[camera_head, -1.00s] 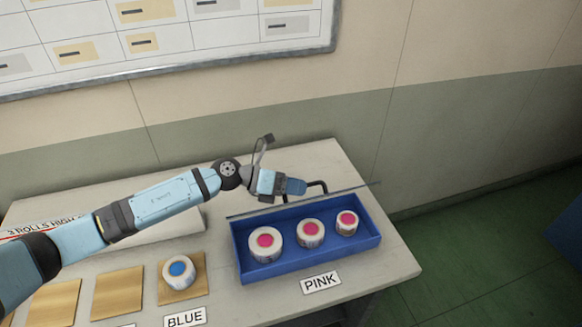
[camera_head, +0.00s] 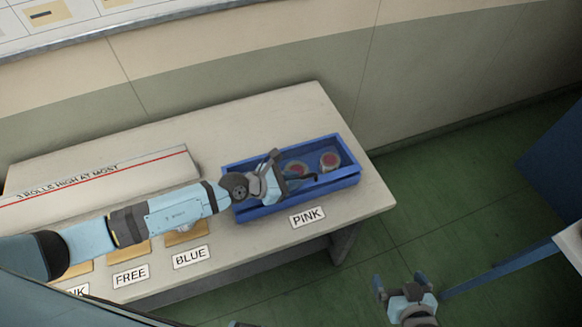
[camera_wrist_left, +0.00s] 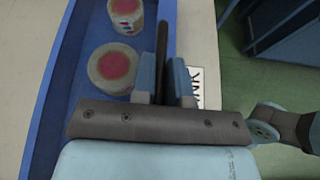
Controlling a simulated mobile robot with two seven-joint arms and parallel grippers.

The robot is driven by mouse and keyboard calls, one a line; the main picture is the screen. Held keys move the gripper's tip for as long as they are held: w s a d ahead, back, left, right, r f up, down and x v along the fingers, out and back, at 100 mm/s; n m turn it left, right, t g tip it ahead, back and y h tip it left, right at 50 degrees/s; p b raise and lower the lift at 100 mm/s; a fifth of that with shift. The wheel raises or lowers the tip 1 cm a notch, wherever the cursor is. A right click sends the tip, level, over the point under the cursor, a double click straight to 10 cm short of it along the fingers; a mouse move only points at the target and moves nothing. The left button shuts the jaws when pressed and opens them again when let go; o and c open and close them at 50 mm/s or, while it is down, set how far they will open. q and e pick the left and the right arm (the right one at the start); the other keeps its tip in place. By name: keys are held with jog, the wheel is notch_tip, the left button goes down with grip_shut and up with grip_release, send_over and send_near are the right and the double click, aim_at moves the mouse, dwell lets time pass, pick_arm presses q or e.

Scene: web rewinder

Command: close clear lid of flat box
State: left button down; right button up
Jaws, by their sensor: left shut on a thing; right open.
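The flat blue box (camera_head: 335,186) stands at the right end of the table, behind the PINK label (camera_head: 307,217). Its clear lid (camera_head: 314,163) lies low over the box; the rolls look greyed through it. I cannot tell whether its front edge touches the rim. Two pink-centred rolls (camera_head: 330,161) (camera_head: 296,169) show inside; my left arm hides the rest. My left gripper (camera_head: 302,179) is over the box's front part, shut on the lid's dark handle, which shows between the fingers in the left wrist view (camera_wrist_left: 163,45). My right gripper (camera_head: 402,287) is open and empty, off the table.
A white rack or board (camera_head: 110,180) marked "3 rolls high at most" lies at the table's back left. Wooden pads with FREE (camera_head: 130,275) and BLUE (camera_head: 191,257) labels line the front. The table's right end is bare. A blue cabinet-like object (camera_head: 555,165) stands at the far right.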

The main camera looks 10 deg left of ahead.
pick_arm(q)
jog(key=shift+s+f, duration=0.15)
jog(key=shift+f, duration=0.5)
jog(key=shift+d+f, duration=0.1)
jog(key=shift+s+f, duration=0.15)
jog(key=c, duration=1.2)
grip_release()
jog(key=shift+o, duration=0.2)
